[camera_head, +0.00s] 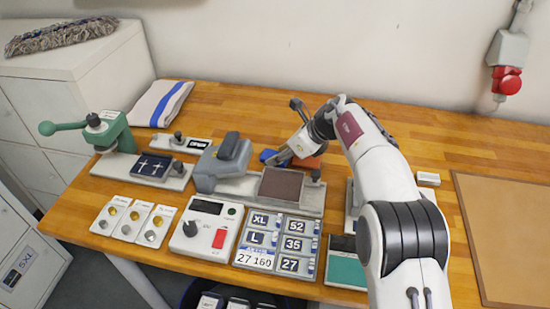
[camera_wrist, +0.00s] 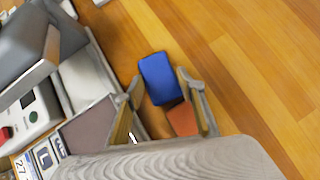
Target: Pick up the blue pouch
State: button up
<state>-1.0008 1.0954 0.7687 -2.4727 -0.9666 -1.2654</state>
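The blue pouch (camera_wrist: 157,76) lies on the wooden table, and its blue end also shows in the head view (camera_head: 267,155) behind the press with the dark brown pad. My gripper (camera_wrist: 160,84) is open, with its fingers apart on either side of the pouch's near part in the wrist view. In the head view my gripper (camera_head: 284,157) hangs low over the table and hides part of the pouch. I cannot tell whether the fingers touch the pouch. An orange-red item (camera_wrist: 183,119) lies right beside the pouch, between the fingers; it also shows in the head view (camera_head: 309,162).
The grey press (camera_head: 222,163) with its brown pad (camera_head: 280,187) stands close in front of the pouch. A green hand press (camera_head: 109,131) and a folded striped towel (camera_head: 158,104) are at the left. Bare wood lies behind and to the right of the pouch.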

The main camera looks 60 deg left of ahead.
jog(key=shift+c, duration=0.2)
jog(key=shift+r, duration=4.9)
jog(key=shift+c, duration=0.5)
